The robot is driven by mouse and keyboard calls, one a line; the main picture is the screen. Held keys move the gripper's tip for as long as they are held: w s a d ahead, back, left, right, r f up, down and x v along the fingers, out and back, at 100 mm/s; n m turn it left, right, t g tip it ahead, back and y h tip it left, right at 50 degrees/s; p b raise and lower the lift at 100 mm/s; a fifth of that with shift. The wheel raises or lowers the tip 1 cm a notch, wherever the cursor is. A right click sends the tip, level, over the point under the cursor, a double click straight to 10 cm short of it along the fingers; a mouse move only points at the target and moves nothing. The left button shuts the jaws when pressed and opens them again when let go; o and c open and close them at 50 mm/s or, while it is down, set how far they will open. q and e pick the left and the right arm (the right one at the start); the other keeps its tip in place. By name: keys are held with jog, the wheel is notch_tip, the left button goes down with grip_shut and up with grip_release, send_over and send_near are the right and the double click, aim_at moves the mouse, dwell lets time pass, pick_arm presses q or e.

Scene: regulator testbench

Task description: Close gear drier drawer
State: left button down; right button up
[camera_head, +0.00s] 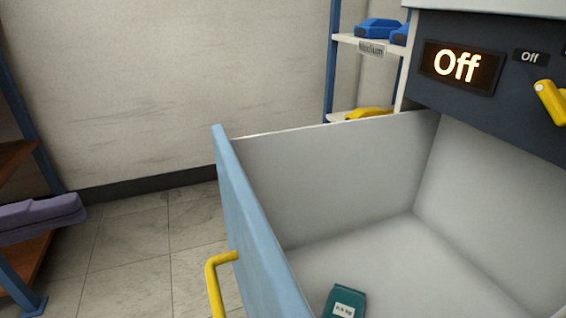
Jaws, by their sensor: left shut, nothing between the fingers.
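The gear drier drawer (330,180) is pulled far out on the right, with pale grey inner walls and floor. Its light blue front panel (250,225) faces left and carries a yellow bar handle (213,282), cut off below. A teal item with a white label (345,301) lies on the drawer floor at the bottom edge. The dark machine front (433,100) above the drawer has a lit display (461,65) reading "Off". I can make out neither of my grippers in this view.
A blue-framed shelf (15,150) with brown boards and a purple item (42,214) stands at the left. A white-shelved rack (333,80) behind holds blue and yellow items. A yellow lever (550,102) is at right. Tiled floor (140,255) is clear between.

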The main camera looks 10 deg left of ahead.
pick_arm(q)
jog(key=s+m+g+h, duration=0.1)
jog(key=m+g, duration=0.1)
jog(key=b, duration=0.3)
send_near(232, 187)
jog(key=x, duration=0.5)
jog(key=shift+d, duration=0.4)
jog(key=shift+w+d, duration=0.35)
jog(key=shift+d, duration=0.15)
jog(key=shift+d, duration=0.1)
